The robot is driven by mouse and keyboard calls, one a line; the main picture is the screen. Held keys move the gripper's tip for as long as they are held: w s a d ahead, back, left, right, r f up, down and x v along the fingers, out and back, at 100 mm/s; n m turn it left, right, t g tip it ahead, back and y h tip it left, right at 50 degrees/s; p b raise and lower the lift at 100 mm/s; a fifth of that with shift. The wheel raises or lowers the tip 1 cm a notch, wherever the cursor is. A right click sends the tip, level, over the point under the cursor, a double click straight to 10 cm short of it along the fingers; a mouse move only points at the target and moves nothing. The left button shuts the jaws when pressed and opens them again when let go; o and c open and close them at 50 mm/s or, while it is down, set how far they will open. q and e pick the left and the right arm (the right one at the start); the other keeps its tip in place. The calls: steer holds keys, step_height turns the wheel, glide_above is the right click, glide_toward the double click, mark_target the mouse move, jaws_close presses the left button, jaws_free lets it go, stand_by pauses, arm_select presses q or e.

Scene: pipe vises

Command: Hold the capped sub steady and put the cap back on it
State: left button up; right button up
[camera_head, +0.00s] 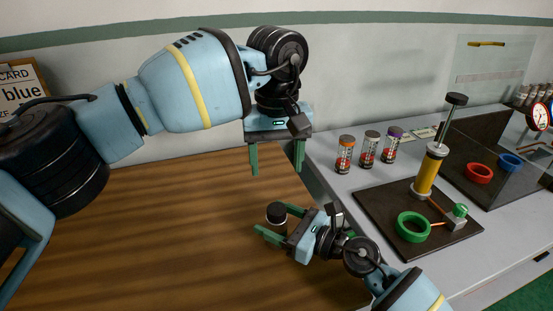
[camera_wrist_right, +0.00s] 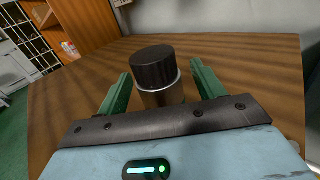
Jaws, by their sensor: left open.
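The capped sub (camera_head: 277,214) stands upright on the brown wooden table. It is a short cylinder with a black top, and the right wrist view shows a bright rim below that black cap (camera_wrist_right: 154,68) and a shiny brownish body (camera_wrist_right: 160,98). My right gripper (camera_head: 272,224) is low over the table with its green fingers on either side of the sub. Gaps show between the fingers and the sub, so it is open. My left gripper (camera_head: 276,165) is open and empty, pointing down above and behind the sub. I see no separate loose cap.
Right of the wooden table (camera_head: 180,230) is a grey bench (camera_head: 330,147). It holds several labelled jars (camera_head: 367,150), a dark board (camera_head: 376,212) with a yellow hand pump (camera_head: 430,170) and a green ring (camera_head: 413,227). The table's left part is clear.

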mark_target(286, 225)
steer(key=v, duration=0.7)
steer(key=shift+f+b, duration=0.1)
steer(key=shift+b, duration=0.25)
arm_select(q)
steer(key=shift+f, duration=0.9)
arm_select(e)
steer(key=shift+s+d, duration=0.25)
steer(key=shift+d, duration=0.1)
